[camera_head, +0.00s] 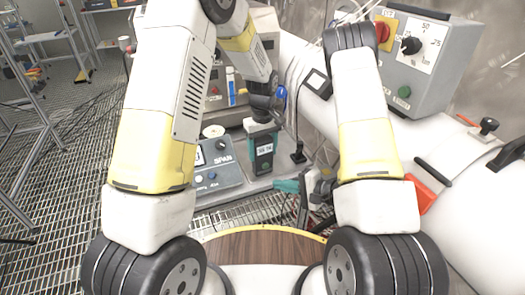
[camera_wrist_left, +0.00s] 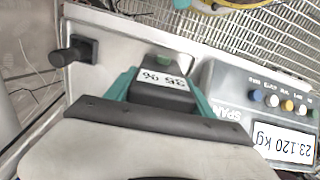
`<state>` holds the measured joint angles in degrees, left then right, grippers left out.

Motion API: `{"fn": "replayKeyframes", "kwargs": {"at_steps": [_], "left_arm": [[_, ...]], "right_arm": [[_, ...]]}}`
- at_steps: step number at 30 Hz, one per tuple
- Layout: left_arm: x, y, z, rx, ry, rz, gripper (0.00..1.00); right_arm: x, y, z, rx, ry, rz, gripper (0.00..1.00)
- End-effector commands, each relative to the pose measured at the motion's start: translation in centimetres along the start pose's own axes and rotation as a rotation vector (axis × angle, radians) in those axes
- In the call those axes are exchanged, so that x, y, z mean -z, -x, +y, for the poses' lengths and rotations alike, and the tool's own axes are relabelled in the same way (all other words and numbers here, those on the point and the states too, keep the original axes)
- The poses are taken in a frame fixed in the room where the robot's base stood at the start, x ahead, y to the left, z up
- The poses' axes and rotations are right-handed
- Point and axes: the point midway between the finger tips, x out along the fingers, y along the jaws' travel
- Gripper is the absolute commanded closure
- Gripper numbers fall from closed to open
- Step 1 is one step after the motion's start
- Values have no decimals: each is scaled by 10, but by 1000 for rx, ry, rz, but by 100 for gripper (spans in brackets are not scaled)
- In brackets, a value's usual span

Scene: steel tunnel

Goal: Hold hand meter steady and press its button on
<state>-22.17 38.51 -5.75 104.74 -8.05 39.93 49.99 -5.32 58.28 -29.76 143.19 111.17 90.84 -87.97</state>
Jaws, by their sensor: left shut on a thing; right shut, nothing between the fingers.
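The hand meter (camera_head: 263,152), dark with teal sides and a small display, is upright on or just above the grey bench top. My left gripper (camera_head: 262,124) reaches down from above and is shut on its upper part. The gripper body hides the near side of the meter. My right gripper (camera_head: 304,206) is lower, to the right of the meter and apart from it, shut and empty. A teal-handled tool (camera_head: 287,186) shows beside it.
A grey scale marked SPAN (camera_head: 218,180) stands left of the meter; its display reads 23.120 kg in the left wrist view (camera_wrist_left: 283,141). A black knob post (camera_head: 298,154) stands right of the meter. A control box (camera_head: 415,60) and white pipe flank the right. Grating floor lies left.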

Motion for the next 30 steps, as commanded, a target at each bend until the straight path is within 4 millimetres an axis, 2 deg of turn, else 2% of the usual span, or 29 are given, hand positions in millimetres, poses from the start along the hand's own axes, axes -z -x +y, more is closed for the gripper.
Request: {"fn": "replayKeyframes", "kwargs": {"at_steps": [3,4,7,16,20,23,30], "left_arm": [[-1,0,0,1,0,-2,87],[-1,0,0,1,0,-2,32],[0,0,0,1,0,-1,13],[0,0,0,0,0,0,13],[0,9,0,-1,0,1,13],[1,26,1,-3,0,2,13],[1,78,1,-3,0,3,13]], "right_arm": [[0,0,0,0,0,0,100],[0,0,0,0,0,0,100],[0,0,0,0,0,0,100],[0,0,0,0,0,0,100],[0,0,0,0,0,0,100],[0,0,0,0,0,0,100],[0,0,0,0,0,0,100]]}}
